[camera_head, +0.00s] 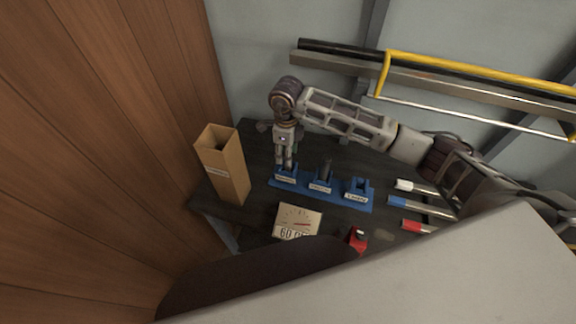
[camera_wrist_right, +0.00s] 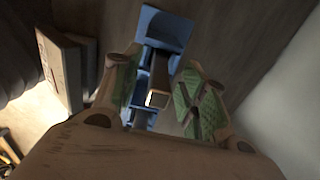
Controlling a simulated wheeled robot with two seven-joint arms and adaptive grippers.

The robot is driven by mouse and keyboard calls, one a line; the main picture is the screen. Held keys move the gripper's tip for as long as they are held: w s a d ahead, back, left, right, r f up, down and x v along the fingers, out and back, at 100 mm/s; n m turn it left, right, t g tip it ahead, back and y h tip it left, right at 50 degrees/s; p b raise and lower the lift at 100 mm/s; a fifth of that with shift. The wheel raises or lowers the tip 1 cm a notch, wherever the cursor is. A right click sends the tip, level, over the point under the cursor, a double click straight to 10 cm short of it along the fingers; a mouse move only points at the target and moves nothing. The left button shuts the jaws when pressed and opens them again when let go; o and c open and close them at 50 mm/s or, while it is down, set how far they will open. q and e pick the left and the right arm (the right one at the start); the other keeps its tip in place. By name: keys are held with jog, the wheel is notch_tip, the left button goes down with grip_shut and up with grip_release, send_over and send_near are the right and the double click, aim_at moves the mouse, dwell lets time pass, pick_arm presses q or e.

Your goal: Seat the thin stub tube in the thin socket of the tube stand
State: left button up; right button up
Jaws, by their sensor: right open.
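The blue tube stand (camera_head: 325,196) lies on the dark table with three labelled sockets in a row; the label text is too small to read surely. A dark tube (camera_head: 326,170) stands upright in the middle socket, and the right socket (camera_head: 359,187) looks empty. My right gripper (camera_head: 285,163) points down just above the left socket, hiding most of it. In the right wrist view its green-padded jaws (camera_wrist_right: 155,92) are apart. A brownish tube with a bright end (camera_wrist_right: 157,80) shows between them, over the blue stand (camera_wrist_right: 165,28); I cannot tell which tube it is. My left gripper is not in view.
A tall open cardboard box (camera_head: 223,165) stands left of the stand. Tubes with white (camera_head: 404,185), blue (camera_head: 397,202) and red (camera_head: 411,225) ends lie right. A yellow-railed frame (camera_head: 450,69) is behind.

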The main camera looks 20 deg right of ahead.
dwell(0.4)
grip_shut()
